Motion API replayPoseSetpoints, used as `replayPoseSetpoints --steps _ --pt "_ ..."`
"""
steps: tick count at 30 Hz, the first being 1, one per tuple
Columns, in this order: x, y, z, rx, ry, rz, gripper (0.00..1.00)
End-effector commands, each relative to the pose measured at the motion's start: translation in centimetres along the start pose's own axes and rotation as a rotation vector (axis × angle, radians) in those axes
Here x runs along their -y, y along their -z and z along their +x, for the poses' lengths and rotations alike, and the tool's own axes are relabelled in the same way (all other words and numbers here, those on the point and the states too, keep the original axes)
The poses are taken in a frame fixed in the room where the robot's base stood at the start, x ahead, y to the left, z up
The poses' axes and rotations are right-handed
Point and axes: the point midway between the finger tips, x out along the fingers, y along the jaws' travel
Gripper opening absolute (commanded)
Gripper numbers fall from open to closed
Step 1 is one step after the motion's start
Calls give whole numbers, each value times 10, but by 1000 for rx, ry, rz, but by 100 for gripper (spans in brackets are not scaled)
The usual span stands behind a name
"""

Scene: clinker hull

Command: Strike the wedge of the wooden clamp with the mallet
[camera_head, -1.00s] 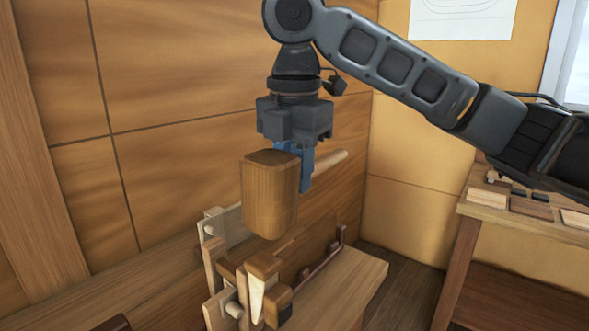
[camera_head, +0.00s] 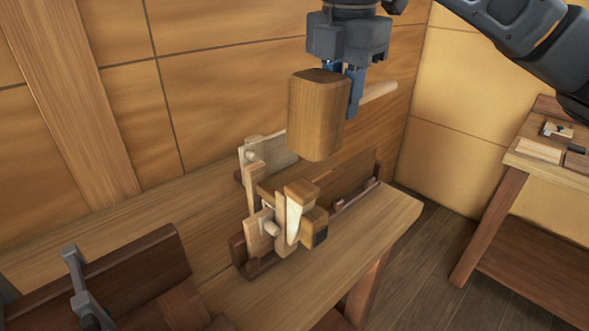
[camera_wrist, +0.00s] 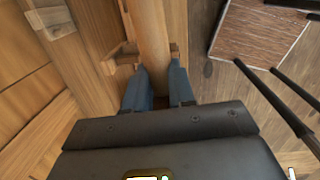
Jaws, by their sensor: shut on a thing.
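My gripper (camera_head: 354,92) is shut on the handle of the mallet (camera_head: 318,118). The mallet's large wooden head hangs to the left of the fingers, and its pale handle end sticks out to the right. In the wrist view the handle (camera_wrist: 152,40) runs between the blue fingers (camera_wrist: 158,88). The wooden clamp (camera_head: 282,212) stands on the bench below the mallet. Its pale wedge (camera_head: 294,218) sits upright beside darker wooden blocks. The mallet head is above the clamp and apart from it.
The clamp stands on a wooden bench (camera_head: 375,225) against the plank wall (camera_head: 220,80). A dark wooden piece with a grey metal clamp (camera_head: 78,285) is at the lower left. A second table (camera_head: 540,165) with small items stands at the right. Floor shows between them.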

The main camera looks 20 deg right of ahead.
Motion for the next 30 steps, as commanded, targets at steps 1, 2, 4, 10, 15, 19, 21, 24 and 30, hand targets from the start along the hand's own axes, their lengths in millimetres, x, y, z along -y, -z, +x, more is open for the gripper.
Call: replayPoseSetpoints --steps 1,2,4,10,15,19,21,24,30 --pt "0 0 0 0 -1 0 0" --pt "0 0 -1 0 -1 0 0" --pt "0 0 -1 0 -1 0 0" --pt "-4 0 -1 -1 -1 1 0" --pt "-8 0 -1 -1 0 1 0" --pt "-10 -1 0 0 -1 1 0" --pt "-10 -1 0 0 -1 0 0" --pt "-10 -1 0 0 -1 0 0" --pt "-9 0 13 -4 3 0 0"
